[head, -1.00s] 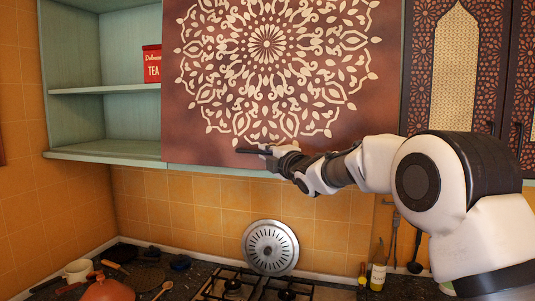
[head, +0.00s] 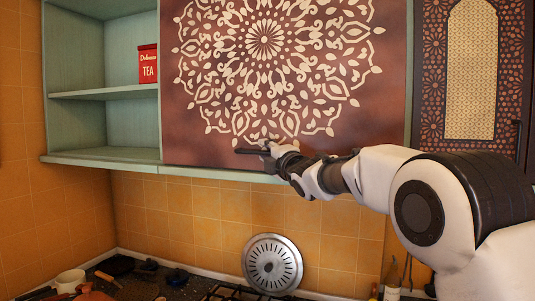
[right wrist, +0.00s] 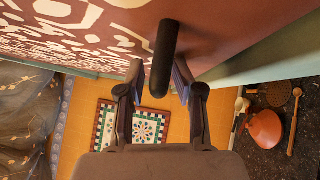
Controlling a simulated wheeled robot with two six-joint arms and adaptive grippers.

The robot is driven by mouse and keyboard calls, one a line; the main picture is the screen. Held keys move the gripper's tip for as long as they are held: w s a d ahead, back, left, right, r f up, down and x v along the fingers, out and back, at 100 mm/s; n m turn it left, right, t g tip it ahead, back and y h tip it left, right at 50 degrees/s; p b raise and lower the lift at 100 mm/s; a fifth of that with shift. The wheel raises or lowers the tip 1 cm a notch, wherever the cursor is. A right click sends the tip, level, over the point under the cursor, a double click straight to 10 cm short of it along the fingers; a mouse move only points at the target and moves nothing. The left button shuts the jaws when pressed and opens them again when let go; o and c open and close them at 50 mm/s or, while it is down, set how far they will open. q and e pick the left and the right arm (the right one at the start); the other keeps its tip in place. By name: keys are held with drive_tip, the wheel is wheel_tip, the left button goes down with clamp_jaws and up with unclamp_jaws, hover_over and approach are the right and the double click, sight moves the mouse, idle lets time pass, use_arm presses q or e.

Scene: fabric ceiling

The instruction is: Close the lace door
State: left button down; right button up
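The lace door (head: 285,140) is a reddish-brown panel with a cream lace medallion, in the upper middle of the head view. Its dark bar handle (head: 247,151) is near the bottom edge; it also shows in the right wrist view (right wrist: 166,60). The shelves to its left are uncovered. My right gripper (head: 268,148) is at the handle. In the right wrist view my right gripper (right wrist: 159,75) has its fingers apart, one on each side of the handle, with a gap at the left finger. Contact at the right finger is unclear. My left gripper is out of view.
A red tea tin (head: 148,64) stands on the green shelf (head: 105,92). A patterned cabinet (head: 470,80) is at the right. Below are a round metal disc (head: 272,264) against the tiles and a cluttered counter; an orange pot (right wrist: 265,130) shows in the wrist view.

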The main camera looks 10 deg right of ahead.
drive_tip(key=shift+f, duration=0.15)
drive_tip(key=shift+s+d, duration=0.1)
drive_tip(key=shift+s, duration=0.05)
drive_tip(key=v, duration=1.1)
drive_tip(key=shift+s, duration=0.2)
drive_tip(key=shift+f, duration=0.1)
